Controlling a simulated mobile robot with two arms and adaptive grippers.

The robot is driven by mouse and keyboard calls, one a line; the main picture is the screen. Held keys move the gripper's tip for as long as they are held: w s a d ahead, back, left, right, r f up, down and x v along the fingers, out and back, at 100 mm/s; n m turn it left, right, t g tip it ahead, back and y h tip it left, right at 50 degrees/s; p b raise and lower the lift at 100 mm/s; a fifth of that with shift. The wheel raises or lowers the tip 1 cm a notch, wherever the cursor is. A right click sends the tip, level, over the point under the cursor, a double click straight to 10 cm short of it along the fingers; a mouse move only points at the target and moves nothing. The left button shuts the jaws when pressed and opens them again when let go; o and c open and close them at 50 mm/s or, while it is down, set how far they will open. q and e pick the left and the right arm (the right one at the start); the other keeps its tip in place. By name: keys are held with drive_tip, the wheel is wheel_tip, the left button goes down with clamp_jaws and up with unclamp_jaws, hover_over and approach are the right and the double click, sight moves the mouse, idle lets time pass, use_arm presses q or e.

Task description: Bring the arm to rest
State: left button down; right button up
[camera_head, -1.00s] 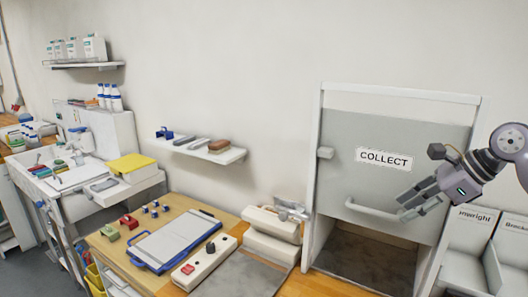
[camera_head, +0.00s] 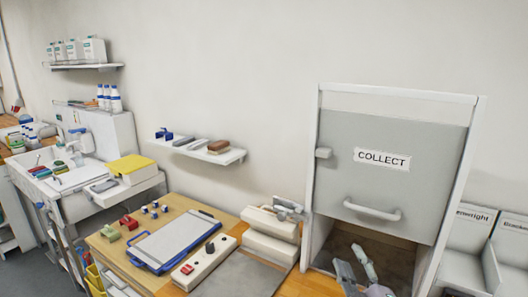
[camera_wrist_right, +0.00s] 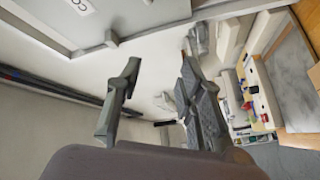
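My right gripper (camera_head: 347,255) is at the bottom of the head view, in front of the opening below the COLLECT door. Its two fingers stand apart with nothing between them. The right wrist view also shows this gripper (camera_wrist_right: 160,63) open and empty. The rest of the right arm is out of the head view. The grey COLLECT door (camera_head: 395,185) has a bar handle (camera_head: 372,209), and the gripper is below that handle, apart from it in the picture. My left gripper is in neither view.
A white frame (camera_head: 312,200) surrounds the door. Labelled compartments (camera_head: 476,235) stand at right. A wooden table at left of the door carries a blue-edged clipboard (camera_head: 176,240) and a control box (camera_head: 205,262). A wall shelf (camera_head: 235,156) is above. The wall has free room.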

drive_tip(key=s+d+f+m+g+h, duration=0.3)
drive_tip(key=s+f+m+g, duration=0.45)
drive_tip(key=s+f, duration=0.65)
drive_tip(key=s+a+f+m+g+y, duration=0.1)
drive_tip(key=s+f+m+g, duration=0.1)
drive_tip(key=s+f+g, duration=0.45)
drive_tip(key=s+a+f+m+g+y, duration=0.15)
drive_tip(key=s+f, duration=0.25)
drive_tip(key=s, duration=0.6)
wheel_tip(320, 180, down, 33)
drive_tip(key=s+g+b, duration=0.1)
drive_tip(key=s+b, duration=0.1)
drive_tip(key=b, duration=0.4)
drive_tip(key=s+d+f+b, duration=0.1)
drive_tip(key=s+f+b, duration=0.1)
drive_tip(key=s+f, duration=0.6)
drive_tip(key=s+d+f+g+h+b, duration=0.1)
drive_tip(key=s+d+f+b, duration=0.1)
drive_tip(key=s+f, duration=0.6)
wheel_tip(320, 180, down, 3)
drive_tip(key=shift+d+f, duration=0.15)
drive_tip(key=shift+d, duration=0.15)
drive_tip(key=shift+g, duration=0.25)
